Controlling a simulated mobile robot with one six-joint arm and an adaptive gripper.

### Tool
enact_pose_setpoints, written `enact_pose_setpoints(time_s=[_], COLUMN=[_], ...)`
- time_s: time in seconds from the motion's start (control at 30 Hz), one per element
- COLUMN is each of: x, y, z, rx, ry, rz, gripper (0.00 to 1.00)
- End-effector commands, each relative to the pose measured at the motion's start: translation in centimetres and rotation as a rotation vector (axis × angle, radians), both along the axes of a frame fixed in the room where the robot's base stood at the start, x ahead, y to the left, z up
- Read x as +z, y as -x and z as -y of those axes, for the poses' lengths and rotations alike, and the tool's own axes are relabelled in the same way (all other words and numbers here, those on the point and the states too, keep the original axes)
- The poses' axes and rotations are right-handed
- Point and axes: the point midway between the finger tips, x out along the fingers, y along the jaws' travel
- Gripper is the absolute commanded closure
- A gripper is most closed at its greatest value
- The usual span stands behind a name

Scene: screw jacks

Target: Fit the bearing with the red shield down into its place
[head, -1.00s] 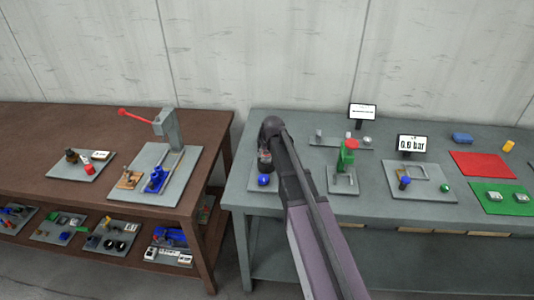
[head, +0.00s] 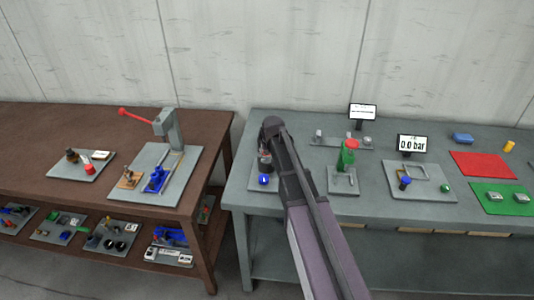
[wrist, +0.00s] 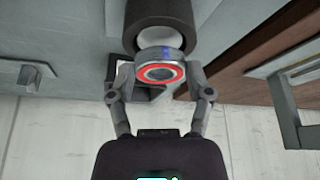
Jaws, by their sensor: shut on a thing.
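The bearing (wrist: 160,66) is a short metal ring with a red shield around a dark bore and a blue mark on its side. In the wrist view its red face is turned toward my palm. My gripper (wrist: 160,76) is shut on it, one finger at each side. A dark cylinder (wrist: 158,18) lies straight beyond the bearing, close to its far face; I cannot tell whether they touch. In the head view my gripper (head: 266,158) is over the left end of the grey bench, above a blue ball-like part (head: 263,180); my arm hides part of that spot.
A brown bench (head: 60,125) with a red-levered press (head: 167,128) is at left, across a gap.

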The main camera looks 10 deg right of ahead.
Motion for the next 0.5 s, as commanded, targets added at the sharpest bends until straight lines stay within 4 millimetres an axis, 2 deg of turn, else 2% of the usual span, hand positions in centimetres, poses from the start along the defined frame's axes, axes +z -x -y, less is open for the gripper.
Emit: enact_pose_setpoints(time_s=[0.5], x=[-0.56], y=[0.00], z=[0.04], rx=[0.000], ry=[0.000], rz=[0.000], gripper=[0.87])
